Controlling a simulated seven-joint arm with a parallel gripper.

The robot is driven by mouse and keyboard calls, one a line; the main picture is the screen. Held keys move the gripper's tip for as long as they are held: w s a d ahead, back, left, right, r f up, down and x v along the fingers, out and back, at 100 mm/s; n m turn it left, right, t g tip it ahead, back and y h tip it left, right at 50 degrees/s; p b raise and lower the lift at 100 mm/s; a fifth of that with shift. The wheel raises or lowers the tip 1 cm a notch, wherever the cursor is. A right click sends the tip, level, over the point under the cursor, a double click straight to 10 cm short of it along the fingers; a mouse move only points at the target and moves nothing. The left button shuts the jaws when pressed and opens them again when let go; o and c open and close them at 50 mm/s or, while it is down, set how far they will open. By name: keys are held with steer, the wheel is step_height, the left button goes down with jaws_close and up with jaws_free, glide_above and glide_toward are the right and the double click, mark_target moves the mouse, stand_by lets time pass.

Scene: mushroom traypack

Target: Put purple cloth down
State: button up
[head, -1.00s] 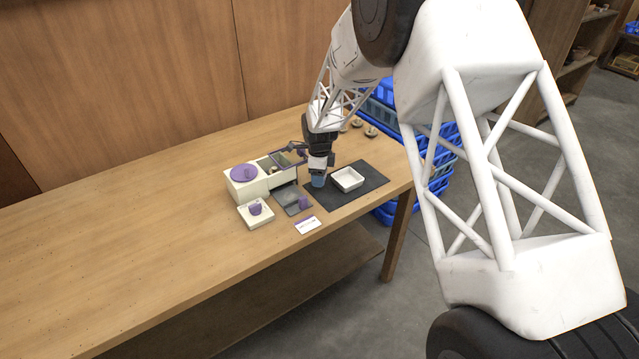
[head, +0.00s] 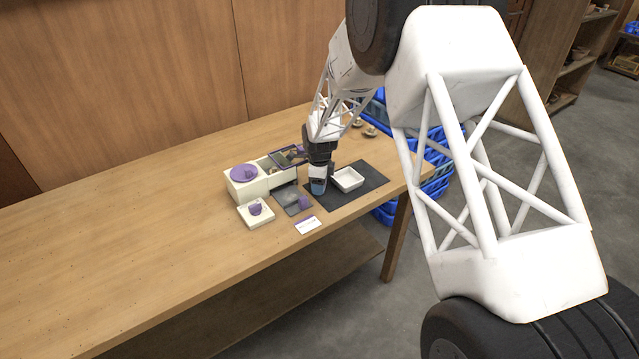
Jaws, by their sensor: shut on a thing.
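My gripper (head: 318,187) points down at the near left edge of the dark mat, left of the white tray (head: 336,187). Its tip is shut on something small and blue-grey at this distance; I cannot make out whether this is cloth. A small purple piece (head: 304,202) lies on the grey square pad (head: 286,197), just left of and below the gripper tip. Another purple piece (head: 255,209) sits in a low cream tray (head: 244,219). I cannot tell which purple piece is the cloth.
A cream box (head: 241,188) with a purple round top (head: 244,173) and open compartments stands behind the pad. The dark mat (head: 345,202) lies under the white tray. A white card (head: 307,225) lies near the table's front edge. The table's left side is clear.

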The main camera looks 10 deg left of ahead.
steer(key=shift+f, duration=0.1)
steer(key=o, duration=1)
steer(key=shift+c, duration=0.2)
step_height(320, 180, up, 12)
stand_by(0.7)
